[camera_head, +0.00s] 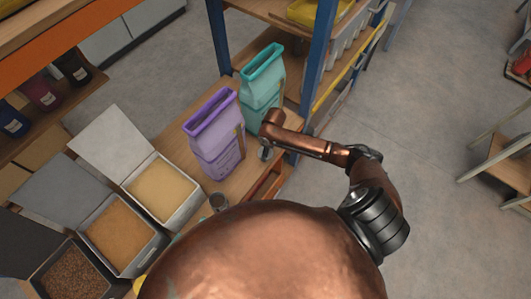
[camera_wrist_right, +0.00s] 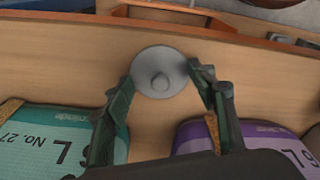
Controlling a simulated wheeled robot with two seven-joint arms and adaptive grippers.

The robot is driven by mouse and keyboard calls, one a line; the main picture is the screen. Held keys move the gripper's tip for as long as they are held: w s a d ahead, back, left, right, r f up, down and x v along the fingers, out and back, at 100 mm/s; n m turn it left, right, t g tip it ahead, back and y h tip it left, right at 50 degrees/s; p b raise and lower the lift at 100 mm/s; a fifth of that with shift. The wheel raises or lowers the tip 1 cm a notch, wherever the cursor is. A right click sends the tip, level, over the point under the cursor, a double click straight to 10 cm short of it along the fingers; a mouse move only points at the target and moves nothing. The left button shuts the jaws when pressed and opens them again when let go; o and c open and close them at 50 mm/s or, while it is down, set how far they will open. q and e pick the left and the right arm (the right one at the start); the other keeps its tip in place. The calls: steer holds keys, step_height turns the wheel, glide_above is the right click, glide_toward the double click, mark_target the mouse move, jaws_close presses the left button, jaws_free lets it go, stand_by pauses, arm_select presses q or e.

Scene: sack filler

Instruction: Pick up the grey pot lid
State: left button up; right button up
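The grey pot lid (camera_wrist_right: 160,74), a round disc with a small knob in its middle, lies on the wooden table in the right wrist view. My right gripper (camera_wrist_right: 165,79) is open, with one dark green finger on each side of the lid. The fingertips are close to the rim; I cannot tell whether they touch it. In the head view my right gripper (camera_head: 265,151) points down at the table, beside the purple sack, and the lid cannot be made out clearly. My left gripper is not in view.
A purple sack (camera_head: 215,140) and a teal sack (camera_head: 262,78) stand close to the right gripper. Open bins of grain (camera_head: 160,188) line the left. A blue-posted shelf (camera_head: 318,60) rises behind. A wooden ledge (camera_wrist_right: 262,42) runs along the table edge.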

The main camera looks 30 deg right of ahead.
steer(key=shift+s, duration=0.1)
steer(key=c, duration=0.4)
steer(key=shift+f, duration=0.1)
